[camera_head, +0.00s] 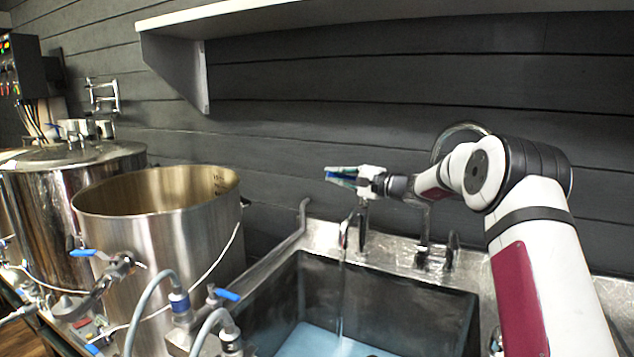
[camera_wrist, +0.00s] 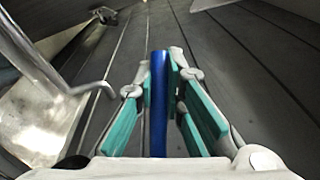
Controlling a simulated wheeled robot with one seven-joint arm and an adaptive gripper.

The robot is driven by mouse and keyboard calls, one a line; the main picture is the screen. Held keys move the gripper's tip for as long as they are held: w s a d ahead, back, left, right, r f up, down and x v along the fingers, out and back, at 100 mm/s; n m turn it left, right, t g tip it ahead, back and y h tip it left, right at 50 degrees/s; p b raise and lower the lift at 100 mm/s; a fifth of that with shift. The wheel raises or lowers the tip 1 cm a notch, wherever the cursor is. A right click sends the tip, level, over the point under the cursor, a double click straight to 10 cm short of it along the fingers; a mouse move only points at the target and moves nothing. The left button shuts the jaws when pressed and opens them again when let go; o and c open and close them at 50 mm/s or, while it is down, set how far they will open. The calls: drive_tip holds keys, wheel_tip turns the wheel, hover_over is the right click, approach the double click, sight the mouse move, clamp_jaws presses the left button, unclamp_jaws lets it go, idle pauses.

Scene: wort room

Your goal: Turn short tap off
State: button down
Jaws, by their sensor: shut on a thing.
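The short tap (camera_head: 347,235) stands at the back edge of the sink, and a stream of water runs from its spout into the basin. My gripper (camera_head: 340,175) is just above it, pointing left toward the dark wall. In the wrist view, a long blue handle (camera_wrist: 158,100) lies between the green-padded fingers of my gripper (camera_wrist: 160,85). The jaws are closed on this handle. In the head view the fingers hide most of it, and its join to the tap cannot be made out.
The metal sink (camera_head: 400,300) holds bluish water. A second tap (camera_head: 436,252) stands to the right, partly behind my arm. An open steel pot (camera_head: 190,235) and a lidded steel pot (camera_head: 75,200) stand on the left. A white shelf (camera_head: 330,15) hangs above.

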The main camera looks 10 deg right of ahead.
drive_tip(key=shift+s+d+f+n+g+y+b, duration=0.1)
drive_tip(key=shift+s+d+n+g+y+b, duration=0.2)
drive_tip(key=shift+s+n+g+y+b, duration=0.3)
drive_tip(key=shift+s+a+n+g+y, duration=0.1)
drive_tip(key=shift+a+n+g+y, duration=0.2)
drive_tip(key=shift+g+y, duration=0.1)
drive_tip(key=c, duration=1.7)
unclamp_jaws()
drive_tip(key=shift+o, duration=0.2)
